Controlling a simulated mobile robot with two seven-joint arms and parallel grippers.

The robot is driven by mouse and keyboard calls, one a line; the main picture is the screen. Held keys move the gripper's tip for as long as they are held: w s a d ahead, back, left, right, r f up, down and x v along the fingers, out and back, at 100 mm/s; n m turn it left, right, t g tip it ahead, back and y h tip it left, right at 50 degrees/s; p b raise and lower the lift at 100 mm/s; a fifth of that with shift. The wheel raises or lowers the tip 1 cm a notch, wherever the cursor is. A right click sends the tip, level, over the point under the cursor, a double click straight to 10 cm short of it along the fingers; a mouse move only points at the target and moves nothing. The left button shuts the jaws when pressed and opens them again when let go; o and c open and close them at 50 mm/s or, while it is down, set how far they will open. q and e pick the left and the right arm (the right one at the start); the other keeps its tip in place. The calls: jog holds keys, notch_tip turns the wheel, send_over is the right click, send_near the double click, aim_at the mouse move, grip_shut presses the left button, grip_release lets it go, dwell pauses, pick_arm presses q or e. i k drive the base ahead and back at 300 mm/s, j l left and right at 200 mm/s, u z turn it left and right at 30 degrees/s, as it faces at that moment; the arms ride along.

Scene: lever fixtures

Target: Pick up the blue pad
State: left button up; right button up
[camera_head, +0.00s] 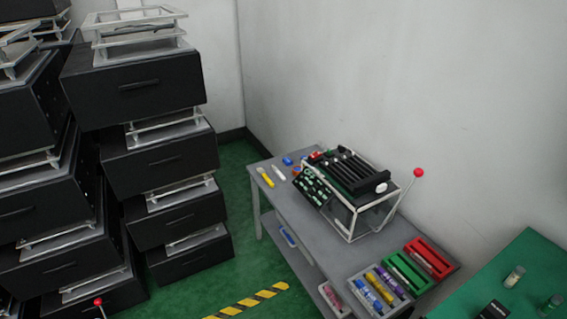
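A small blue object (288,160), which may be the blue pad, lies on the far end of the grey table (318,236). It is too small to make out clearly. Another blue item (287,236) lies on the table's lower shelf. Neither of my grippers shows in the head view.
A black machine in a white frame (349,229) with a red-knobbed lever (418,172) stands on the table. Red (428,258), green (408,272) and grey bins stand at the near end. Black drawer units (134,87) are stacked left.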

aim_at(286, 161)
jog(key=u, duration=2.35)
jog(key=z, duration=2.35)
jog(key=i+j+z, duration=0.1)
jog(key=i+j, duration=0.5)
jog(key=i+j+z, duration=0.1)
jog(key=i+j, duration=1)
jog(key=j, duration=0.25)
jog(key=l+z, duration=0.05)
